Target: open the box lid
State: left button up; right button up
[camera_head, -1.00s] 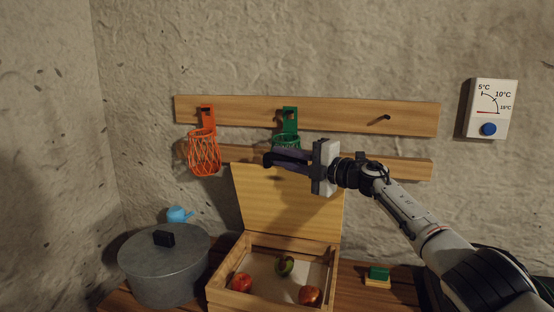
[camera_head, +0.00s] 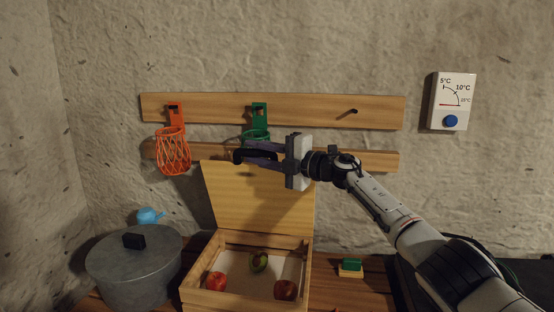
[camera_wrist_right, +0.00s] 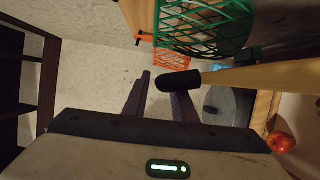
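The wooden box (camera_head: 190,295) stands on the table, with its lid (camera_head: 255,200) raised and leaning back towards the wall. My right gripper (camera_head: 245,151) is at the lid's top edge, in front of the green basket. Its two fingers stand apart in the right wrist view (camera_wrist_right: 160,98). A black rounded handle (camera_wrist_right: 178,80) at the end of the lid's edge (camera_wrist_right: 255,78) overlaps one finger there. No grip on it shows. My left gripper is in neither view.
Several fruits, including a red apple (camera_head: 216,281), lie in the box. A grey pot (camera_head: 135,270) stands left of it. An orange basket (camera_head: 173,152) and a green basket (camera_head: 256,136) hang on the wall rail. A green-topped block (camera_head: 351,268) lies to the right.

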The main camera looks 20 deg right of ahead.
jog(key=shift+s+d+f, duration=0.25)
jog(key=shift+s+d, duration=0.3)
jog(key=shift+s, duration=0.15)
jog(key=b+v, duration=0.1)
jog(key=v, duration=0.6)
jog(key=shift+s+r, duration=0.25)
jog(key=shift+s, duration=0.05)
jog(key=shift+d, duration=0.1)
